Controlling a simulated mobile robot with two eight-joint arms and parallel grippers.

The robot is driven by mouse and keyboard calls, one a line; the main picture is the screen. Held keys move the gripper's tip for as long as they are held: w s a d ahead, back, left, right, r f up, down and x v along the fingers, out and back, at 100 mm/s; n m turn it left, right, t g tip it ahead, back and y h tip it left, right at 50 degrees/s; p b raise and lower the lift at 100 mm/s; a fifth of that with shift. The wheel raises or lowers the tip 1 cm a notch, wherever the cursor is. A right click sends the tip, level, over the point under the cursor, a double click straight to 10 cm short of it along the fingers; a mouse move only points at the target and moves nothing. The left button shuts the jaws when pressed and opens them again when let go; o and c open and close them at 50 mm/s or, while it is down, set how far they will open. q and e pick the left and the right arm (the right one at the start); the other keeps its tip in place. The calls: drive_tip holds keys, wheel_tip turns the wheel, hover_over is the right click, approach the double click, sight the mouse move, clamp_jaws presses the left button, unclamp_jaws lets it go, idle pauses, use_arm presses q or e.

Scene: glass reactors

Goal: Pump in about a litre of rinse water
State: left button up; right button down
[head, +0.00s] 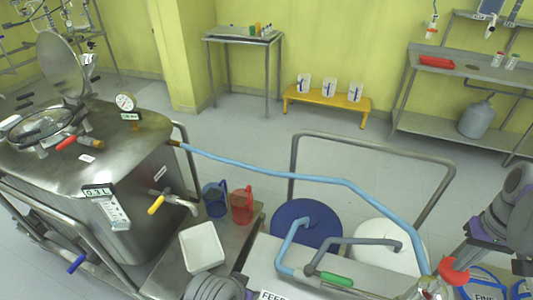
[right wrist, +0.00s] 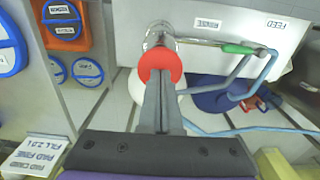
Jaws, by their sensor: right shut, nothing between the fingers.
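The steel reactor (head: 85,150) stands at left with an open lid, and its display (head: 97,191) reads about 0.3 L. A light blue hose (head: 270,173) runs from it to the pump station (head: 265,255) at the front. A round red knob (head: 453,271) sits there and also shows in the right wrist view (right wrist: 160,62). My right gripper (head: 464,258) is shut and empty, its fingertips at the knob; I cannot tell whether they touch. A green-handled lever (head: 336,279) lies beside the FEED label; a RINSE label (right wrist: 207,23) shows in the right wrist view. My left gripper is out of view.
A blue drum (head: 308,222) and a white drum (head: 390,242) stand behind the station. A blue jug (head: 215,199), a red jug (head: 241,206) and a white bin (head: 201,247) sit by the reactor. A metal rail (head: 375,145) stands behind the drums. Open floor lies beyond.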

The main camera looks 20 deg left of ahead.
sight(452, 273)
drive_tip(key=shift+f+b, duration=1.3)
drive_tip(key=shift+f, duration=1.4)
drive_tip(key=shift+r, duration=0.2)
wheel_tip(452, 273, up, 9)
drive_tip(key=p, duration=0.6)
drive_tip(key=shift+f+p, duration=0.2)
drive_tip(key=shift+p, duration=0.2)
drive_tip(key=shift+f, duration=0.1)
drive_tip(key=shift+f, duration=0.1)
